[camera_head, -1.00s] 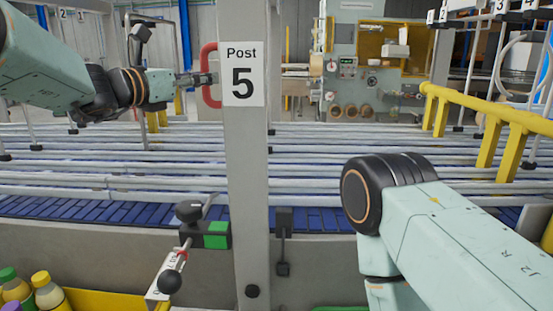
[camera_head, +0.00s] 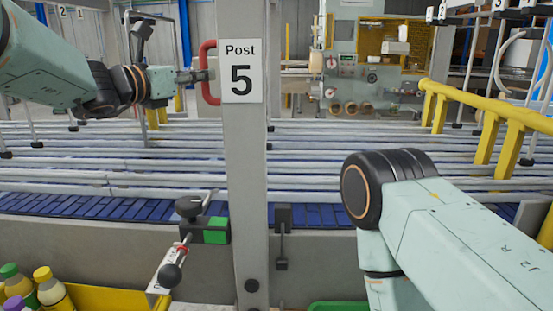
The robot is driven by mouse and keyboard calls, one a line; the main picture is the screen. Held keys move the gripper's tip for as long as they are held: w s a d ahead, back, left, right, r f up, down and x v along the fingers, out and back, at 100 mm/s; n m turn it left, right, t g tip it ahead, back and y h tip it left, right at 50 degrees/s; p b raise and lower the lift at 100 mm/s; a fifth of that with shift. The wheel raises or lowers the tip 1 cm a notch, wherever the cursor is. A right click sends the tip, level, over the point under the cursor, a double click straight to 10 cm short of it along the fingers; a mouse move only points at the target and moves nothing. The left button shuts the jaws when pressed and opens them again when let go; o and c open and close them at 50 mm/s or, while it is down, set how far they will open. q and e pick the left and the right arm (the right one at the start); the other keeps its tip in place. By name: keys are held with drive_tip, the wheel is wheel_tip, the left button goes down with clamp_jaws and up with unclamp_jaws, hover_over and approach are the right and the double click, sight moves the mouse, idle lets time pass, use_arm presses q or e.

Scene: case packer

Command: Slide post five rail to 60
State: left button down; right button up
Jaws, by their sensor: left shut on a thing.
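The post five (camera_head: 247,190) is a grey upright with a white "Post 5" sign (camera_head: 241,71). A red handle (camera_head: 208,72) sticks out from its left side near the sign. My left gripper (camera_head: 203,75) is shut on the red handle's upright bar. Below, a black clamp knob (camera_head: 189,207) sits beside a green block (camera_head: 216,230). A rod with a black ball end (camera_head: 170,276) and a small white scale plate (camera_head: 162,268) slants down to the left; its numbers are too small to read. My right arm comes in from the right; its gripper is out of view.
White guide rails (camera_head: 330,165) run across above a blue conveyor belt (camera_head: 100,207). A yellow barrier (camera_head: 480,108) stands at right. Bottles with coloured caps (camera_head: 45,290) are in a yellow bin (camera_head: 105,296) at lower left. A green-edged box (camera_head: 338,307) shows at the bottom.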

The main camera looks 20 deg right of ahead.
use_arm(q)
drive_tip(key=shift+r, duration=0.1)
drive_tip(key=shift+w+d+r+p, duration=0.15)
drive_tip(key=shift+w+p, duration=0.25)
drive_tip(key=shift+w, duration=0.2)
idle(0.3)
drive_tip(key=c, duration=1.7)
unclamp_jaws()
drive_tip(key=o, duration=0.5)
drive_tip(key=shift+s, duration=0.15)
drive_tip(key=shift+o, duration=0.2)
drive_tip(key=shift+f, duration=0.2)
